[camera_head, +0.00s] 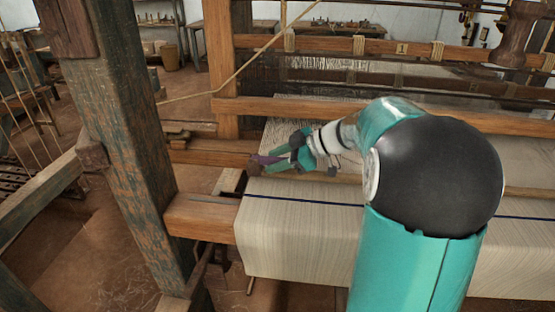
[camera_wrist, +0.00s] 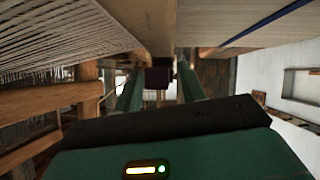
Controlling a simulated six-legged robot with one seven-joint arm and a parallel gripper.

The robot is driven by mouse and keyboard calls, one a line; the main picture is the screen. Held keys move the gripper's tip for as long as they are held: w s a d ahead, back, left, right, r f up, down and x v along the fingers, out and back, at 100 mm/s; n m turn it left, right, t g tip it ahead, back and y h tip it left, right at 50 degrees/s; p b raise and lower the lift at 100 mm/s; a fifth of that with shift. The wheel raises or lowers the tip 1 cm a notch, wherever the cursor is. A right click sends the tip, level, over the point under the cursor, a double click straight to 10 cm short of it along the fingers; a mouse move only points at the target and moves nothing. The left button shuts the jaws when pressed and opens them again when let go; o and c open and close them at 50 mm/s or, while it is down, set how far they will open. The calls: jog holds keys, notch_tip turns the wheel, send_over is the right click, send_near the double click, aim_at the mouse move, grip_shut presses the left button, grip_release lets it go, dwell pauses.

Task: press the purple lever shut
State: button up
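The purple lever (camera_head: 266,159) is small in the head view, beside a brown wooden end at the left edge of the cloth. In the wrist view a dark purple block (camera_wrist: 158,79), which looks like the lever, lies ahead between my two green fingers. My gripper (camera_head: 275,161) reaches left over the cloth, its fingers around or beside the lever. In the wrist view my gripper (camera_wrist: 160,72) is open, with a gap on each side of the block. I cannot tell if a finger touches the lever, and its angle is unclear.
The striped cloth (camera_head: 300,235) hangs over the loom's front beam (camera_head: 205,215). A thick wooden post (camera_head: 125,140) stands left of my gripper. White warp threads (camera_wrist: 55,30) and wooden rails (camera_wrist: 45,100) are close by in the wrist view. Bare floor shows at lower left.

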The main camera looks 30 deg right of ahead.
jog(key=v, duration=1.3)
jog(key=shift+s+d+r, duration=0.2)
jog(key=shift+d, duration=0.1)
jog(key=shift+a, duration=0.1)
jog(key=s+a+f+m+g+h, duration=0.1)
jog(key=s+a+m+g+h, duration=0.15)
jog(key=a, duration=0.45)
jog(key=s+a+f+m+g+h, duration=0.1)
jog(key=s+a+f+m, duration=0.2)
jog(key=a, duration=0.4)
jog(key=s+a+f+m+t+h, duration=0.1)
jog(key=s+a+f+m+h, duration=0.2)
jog(key=s, duration=0.8)
jog(key=a+m+h, duration=0.2)
jog(key=a+m, duration=0.2)
jog(key=a, duration=0.1)
jog(key=shift+s+f, duration=0.3)
jog(key=shift+s, duration=0.05)
